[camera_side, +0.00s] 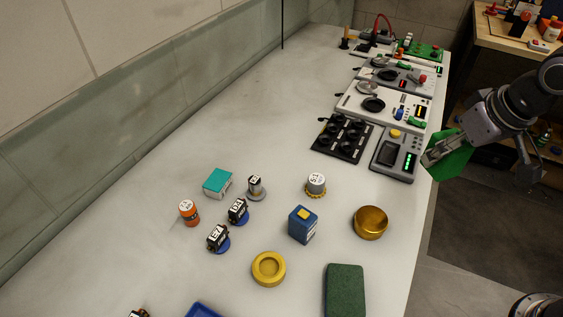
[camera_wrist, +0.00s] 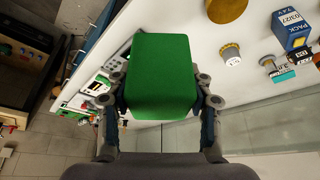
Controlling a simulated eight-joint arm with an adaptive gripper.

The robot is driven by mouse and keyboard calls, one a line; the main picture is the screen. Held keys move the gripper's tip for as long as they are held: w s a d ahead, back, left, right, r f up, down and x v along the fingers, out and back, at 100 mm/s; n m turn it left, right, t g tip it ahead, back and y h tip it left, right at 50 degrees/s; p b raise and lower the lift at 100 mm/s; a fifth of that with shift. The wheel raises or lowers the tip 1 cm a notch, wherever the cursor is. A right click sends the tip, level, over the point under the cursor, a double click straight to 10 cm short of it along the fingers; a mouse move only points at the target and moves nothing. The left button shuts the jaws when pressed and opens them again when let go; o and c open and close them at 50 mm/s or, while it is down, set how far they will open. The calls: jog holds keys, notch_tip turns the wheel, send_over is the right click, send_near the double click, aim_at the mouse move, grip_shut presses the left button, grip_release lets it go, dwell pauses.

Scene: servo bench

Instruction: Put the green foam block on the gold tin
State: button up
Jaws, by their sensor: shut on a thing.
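The green foam block (camera_side: 455,163) is held in my gripper (camera_side: 436,152) at the right of the side view, raised beside the bench's right edge. In the wrist view the bright green block (camera_wrist: 160,70) sits between the two fingers of my gripper (camera_wrist: 160,92), which are shut on its sides. The gold tin (camera_side: 370,223) stands on the bench near the right edge, below and left of my gripper, with nothing on it. Part of a gold thing, likely the tin (camera_wrist: 227,8), shows at the top of the wrist view.
A dark green pad (camera_side: 344,291) and a yellow dish (camera_side: 268,269) lie near the front. A blue pack (camera_side: 303,225) stands left of the tin. A grey meter (camera_side: 397,153) and black tray (camera_side: 342,138) lie near my gripper. The bench's left rear is clear.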

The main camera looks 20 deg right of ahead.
jog(key=a+f, duration=0.2)
jog(key=a, duration=0.1)
jog(key=a+f, duration=0.2)
jog(key=a, duration=0.2)
jog(key=a+f, duration=0.2)
jog(key=a, duration=0.2)
jog(key=shift+w+a+f, duration=0.15)
jog(key=shift+f, duration=2.3)
jog(key=shift+f, duration=0.1)
jog(key=o, duration=1.2)
jog(key=shift+c, duration=0.2)
